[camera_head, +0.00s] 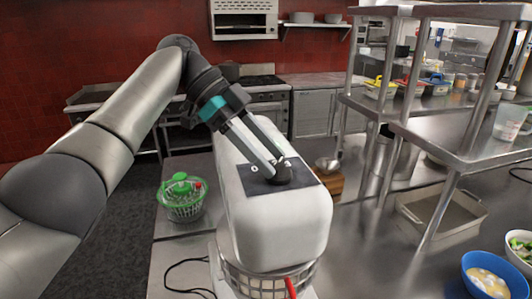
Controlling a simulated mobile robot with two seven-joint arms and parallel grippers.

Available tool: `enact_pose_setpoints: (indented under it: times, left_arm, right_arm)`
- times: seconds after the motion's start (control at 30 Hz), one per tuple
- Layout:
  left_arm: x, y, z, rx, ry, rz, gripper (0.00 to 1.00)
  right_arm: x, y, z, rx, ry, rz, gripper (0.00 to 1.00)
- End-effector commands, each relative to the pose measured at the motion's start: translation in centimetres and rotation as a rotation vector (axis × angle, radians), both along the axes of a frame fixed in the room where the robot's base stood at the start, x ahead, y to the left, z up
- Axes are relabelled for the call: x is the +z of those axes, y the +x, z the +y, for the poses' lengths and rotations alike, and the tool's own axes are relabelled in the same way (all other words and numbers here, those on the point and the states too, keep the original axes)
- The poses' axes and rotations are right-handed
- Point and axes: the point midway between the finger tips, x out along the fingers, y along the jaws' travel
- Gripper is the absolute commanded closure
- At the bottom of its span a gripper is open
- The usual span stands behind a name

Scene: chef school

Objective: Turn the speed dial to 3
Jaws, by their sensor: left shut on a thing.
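A white stand mixer (300,228) stands close in front of me on the steel counter. A dark panel (313,178) lies on its top, and a black speed dial (282,174) sits on the panel. A "0" mark shows to the left of the dial; other marks and the dial's exact setting are too small or hidden to read. My left gripper (276,172) reaches down from the upper left. Its fingers are shut on the dial and partly cover it. My right gripper is not in the picture.
A green-lidded salad spinner (182,197) stands left of the mixer. A wire guard (268,284) with a red handle is below the mixer head. Steel shelves (460,150), a metal tray (440,215) and a blue bowl (492,276) are on the right.

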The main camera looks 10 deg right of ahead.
Motion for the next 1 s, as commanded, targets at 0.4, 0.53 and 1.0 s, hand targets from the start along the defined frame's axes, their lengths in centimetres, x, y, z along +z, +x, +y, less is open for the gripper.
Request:
enact_pose_setpoints:
  times: [0.4, 0.53, 1.0]
  left_arm:
    - [0.04, 0.08, -0.15, -0.064, 0.001, -0.001, 0.98]
    - [0.04, 0.12, -0.12, -0.074, 0.002, -0.001, 0.98]
    - [-0.01, 0.09, -0.11, -0.086, 0.001, -0.001, 0.98]
  right_arm:
    - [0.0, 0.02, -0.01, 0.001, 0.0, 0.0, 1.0]
    - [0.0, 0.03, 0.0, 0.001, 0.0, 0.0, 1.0]
    - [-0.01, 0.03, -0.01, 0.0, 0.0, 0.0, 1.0]
